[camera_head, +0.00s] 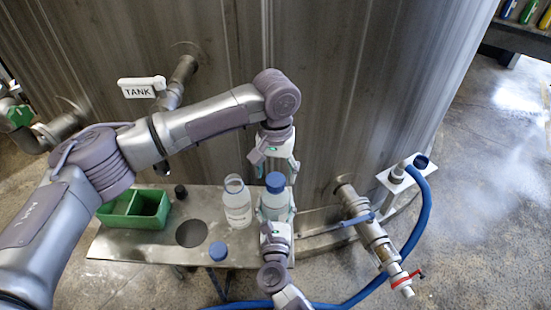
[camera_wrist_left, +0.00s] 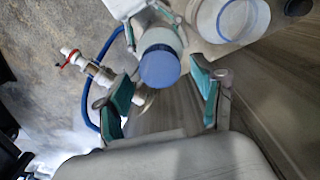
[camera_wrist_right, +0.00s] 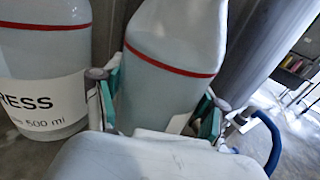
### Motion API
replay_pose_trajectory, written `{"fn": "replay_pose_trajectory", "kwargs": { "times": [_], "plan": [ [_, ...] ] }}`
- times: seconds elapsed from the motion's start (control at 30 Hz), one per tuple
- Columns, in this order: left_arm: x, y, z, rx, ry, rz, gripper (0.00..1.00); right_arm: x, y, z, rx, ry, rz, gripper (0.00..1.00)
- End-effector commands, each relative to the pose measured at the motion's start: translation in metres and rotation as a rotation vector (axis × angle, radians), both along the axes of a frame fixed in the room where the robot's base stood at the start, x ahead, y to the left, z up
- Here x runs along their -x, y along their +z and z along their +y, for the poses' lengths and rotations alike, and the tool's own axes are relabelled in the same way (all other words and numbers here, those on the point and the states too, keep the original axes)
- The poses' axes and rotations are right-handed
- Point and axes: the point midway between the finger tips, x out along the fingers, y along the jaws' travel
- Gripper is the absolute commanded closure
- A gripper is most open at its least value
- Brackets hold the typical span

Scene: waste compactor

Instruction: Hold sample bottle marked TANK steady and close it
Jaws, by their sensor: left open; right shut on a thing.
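A sample bottle (camera_head: 272,205) with a blue cap (camera_head: 274,183) on top stands upright at the right end of the metal shelf. Its label text is not readable. My right gripper (camera_head: 275,222) is shut on its body from the near side; the right wrist view shows the bottle (camera_wrist_right: 172,65) between the fingers (camera_wrist_right: 160,100). My left gripper (camera_head: 275,168) is open and points down just above the cap. In the left wrist view the cap (camera_wrist_left: 160,68) lies between and beyond the open fingers (camera_wrist_left: 160,88). I cannot tell how tightly the cap sits.
An uncapped bottle (camera_head: 236,205) stands close left; its label (camera_wrist_right: 45,103) ends in "RESS". A loose blue cap (camera_head: 217,251), a black cap (camera_head: 180,191) and a green tray (camera_head: 115,216) are on the shelf (camera_head: 150,247). A TANK sign (camera_head: 139,90) hangs behind. A valve pipe (camera_head: 370,235) and blue hose (camera_head: 425,215) are right.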

Motion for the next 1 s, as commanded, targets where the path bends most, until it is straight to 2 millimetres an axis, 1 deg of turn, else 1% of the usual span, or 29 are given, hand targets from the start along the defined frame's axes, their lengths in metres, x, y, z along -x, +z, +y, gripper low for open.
{"fn": "replay_pose_trajectory", "kwargs": {
  "times": [0.1,0.2,0.53,0.77,0.8,0.87,0.9,1.0],
  "plan": [
    [0.0,-0.013,0.0,0.0,0.0,0.0,0.32,0.0,0.0,0.0,-0.001,0.0,0.0,1.0],
    [0.0,-0.019,0.0,0.001,-0.001,-0.001,0.32,0.0,0.0,0.0,-0.001,0.0,0.0,1.0],
    [0.0,-0.022,0.0,0.001,-0.001,-0.001,0.32,0.0,0.0,0.0,-0.001,0.0,0.0,1.0],
    [0.0,-0.022,0.0,0.001,-0.001,-0.001,0.7,0.0,0.0,0.0,-0.001,0.0,0.0,1.0],
    [0.0,-0.022,0.0,0.001,-0.001,-0.001,0.77,0.0,0.0,0.0,-0.001,0.0,0.0,1.0],
    [0.0,-0.022,0.0,0.001,-0.001,-0.002,0.87,0.0,0.0,0.0,-0.001,0.0,0.0,1.0],
    [0.0,-0.022,0.0,0.001,-0.001,-0.002,0.93,0.0,0.0,0.0,-0.001,0.0,0.0,1.0],
    [0.0,-0.022,0.0,0.001,-0.014,-0.001,0.94,0.0,0.0,0.0,-0.001,0.0,0.0,1.0]
  ]
}}
